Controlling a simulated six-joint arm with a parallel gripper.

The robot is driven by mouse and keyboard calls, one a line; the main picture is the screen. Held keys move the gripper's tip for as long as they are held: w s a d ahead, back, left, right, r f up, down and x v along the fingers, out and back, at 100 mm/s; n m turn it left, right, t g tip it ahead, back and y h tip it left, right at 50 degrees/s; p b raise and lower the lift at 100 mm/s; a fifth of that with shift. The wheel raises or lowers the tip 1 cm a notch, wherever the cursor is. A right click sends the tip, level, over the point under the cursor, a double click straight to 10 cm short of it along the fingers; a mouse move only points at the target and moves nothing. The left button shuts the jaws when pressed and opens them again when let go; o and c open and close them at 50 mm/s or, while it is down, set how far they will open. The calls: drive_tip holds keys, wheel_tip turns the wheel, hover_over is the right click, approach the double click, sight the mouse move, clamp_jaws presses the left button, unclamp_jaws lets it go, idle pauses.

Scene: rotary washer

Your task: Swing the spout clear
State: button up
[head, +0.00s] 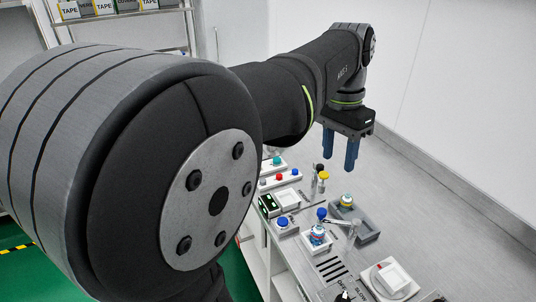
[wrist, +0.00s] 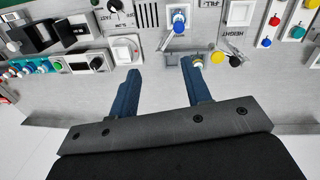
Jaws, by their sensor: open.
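My gripper (head: 340,154) hangs above the bench with its two blue fingers apart and nothing between them. In the wrist view the open gripper (wrist: 161,68) has its fingertips pointing toward the panel. A thin metal bar, possibly the spout (head: 341,223), lies beside the bottle. Its exact shape and pivot are too small to tell.
A button box (head: 280,178) and a blue-knobbed box (head: 283,224) stand to the left. The bench right of the tray (head: 430,225) is bare, with a wall behind.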

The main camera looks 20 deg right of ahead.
drive_tip(key=w+a+f+n+g, duration=0.1)
drive_tip(key=a+f+n+g, duration=0.25)
drive_tip(key=f, duration=0.45)
drive_tip(key=n+h, duration=1.7)
drive_tip(key=n, duration=1.1)
approach(326, 211)
drive_tip(key=x, duration=1.1)
drive_tip(key=shift+w+d+f, duration=0.2)
drive_tip(key=shift+w+f, duration=0.05)
drive_tip(key=shift+f, duration=0.15)
clamp_jaws()
